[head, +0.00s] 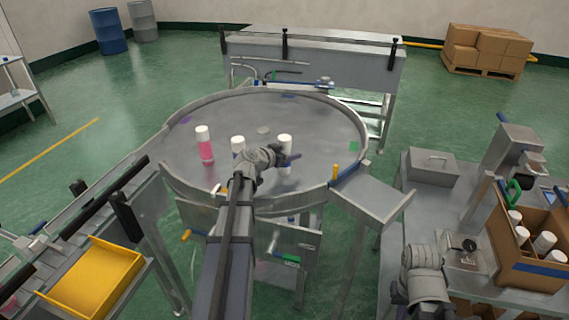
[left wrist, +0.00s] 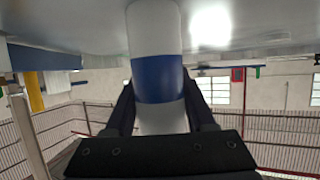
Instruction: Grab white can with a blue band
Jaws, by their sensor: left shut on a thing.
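The white can with a blue band (head: 285,142) stands on the round steel turntable (head: 225,175). In the head view its white top shows above my left gripper (head: 289,159). In the left wrist view the same can (left wrist: 158,78) fills the middle, with its blue band between my gripper's dark fingers (left wrist: 160,112). My left gripper is shut on this can.
A pink and white can (head: 205,145) stands to the left on the turntable. Another white-topped can (head: 238,143) is partly hidden behind my left arm. A raised rim (head: 345,185) surrounds the turntable. A cardboard box (head: 528,240) with white-topped cans is at right.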

